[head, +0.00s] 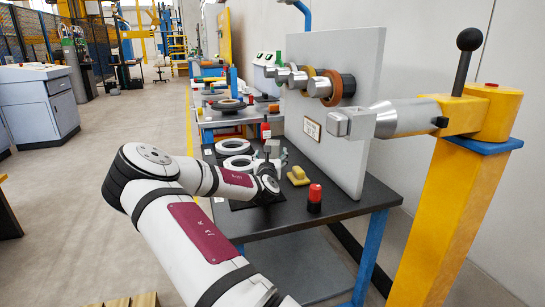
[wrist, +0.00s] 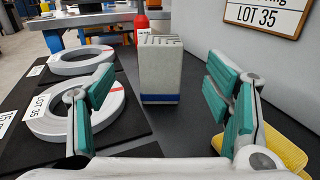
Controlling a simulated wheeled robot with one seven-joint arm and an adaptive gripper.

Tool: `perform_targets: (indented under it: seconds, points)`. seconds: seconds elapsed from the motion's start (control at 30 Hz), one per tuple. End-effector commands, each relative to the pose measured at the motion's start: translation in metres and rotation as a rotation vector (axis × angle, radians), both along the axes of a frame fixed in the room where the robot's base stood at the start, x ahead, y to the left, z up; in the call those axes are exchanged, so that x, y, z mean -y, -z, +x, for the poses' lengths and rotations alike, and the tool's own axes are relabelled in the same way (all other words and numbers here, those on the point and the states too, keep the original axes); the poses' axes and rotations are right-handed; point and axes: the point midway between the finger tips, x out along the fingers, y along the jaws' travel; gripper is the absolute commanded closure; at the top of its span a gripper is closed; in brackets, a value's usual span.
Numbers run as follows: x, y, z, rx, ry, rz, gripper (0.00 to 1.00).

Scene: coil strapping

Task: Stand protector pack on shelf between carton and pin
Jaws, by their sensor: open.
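A grey upright block with a blue band near its base (wrist: 160,68), which looks like the protector pack, stands on the dark tabletop in the wrist view. Its top shows layered edges. My gripper (wrist: 162,105) is open, its green-padded fingers left and right of the block in the picture. The block appears beyond the fingertips, with no contact visible. In the head view my gripper (head: 273,160) is low over the bench beside the white panel, small and partly hidden by my arm. I cannot make out the carton, the pin or the shelf with certainty.
White rings (wrist: 78,110) with LOT 35 tags lie on a black mat at left. A red bottle (wrist: 141,28) stands behind the block. The upright panel (head: 335,105) bounds the right. A yellow object (head: 298,176) and a red-black cylinder (head: 315,199) are on the bench.

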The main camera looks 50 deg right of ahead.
Motion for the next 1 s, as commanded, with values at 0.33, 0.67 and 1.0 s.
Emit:
perform_targets:
  seconds: [0.33,0.67,1.0]
  points:
    - [0.030,0.000,0.021,0.002,0.001,0.001,0.28]
    - [0.063,0.001,0.045,0.003,0.001,0.001,0.28]
    - [0.070,0.000,0.050,0.002,0.001,0.001,0.28]
